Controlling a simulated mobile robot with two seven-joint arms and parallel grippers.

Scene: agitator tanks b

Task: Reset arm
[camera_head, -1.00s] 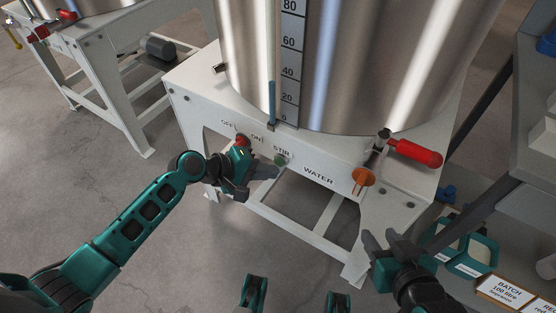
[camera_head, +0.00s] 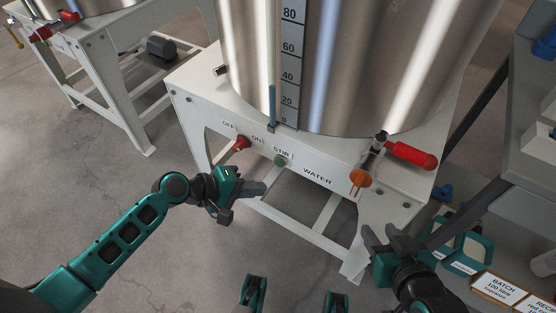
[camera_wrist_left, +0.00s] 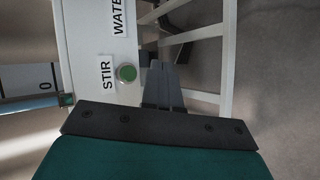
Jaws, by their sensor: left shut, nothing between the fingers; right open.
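My left gripper (camera_head: 252,189) is shut and empty, in front of and below the white panel of the tank stand. In the left wrist view its fingers (camera_wrist_left: 166,88) lie together beside the green STIR button (camera_wrist_left: 127,73), apart from it as far as I can tell. The head view shows the green button (camera_head: 280,161) and the red OFF/ON switch (camera_head: 241,143) uncovered on the panel. My right gripper (camera_head: 376,240) is open and empty at the lower right, in front of the stand's right leg.
The steel tank (camera_head: 380,60) with its level scale stands on the white stand (camera_head: 190,100). Teal-topped containers (camera_head: 470,250) and signs (camera_head: 503,290) sit at lower right.

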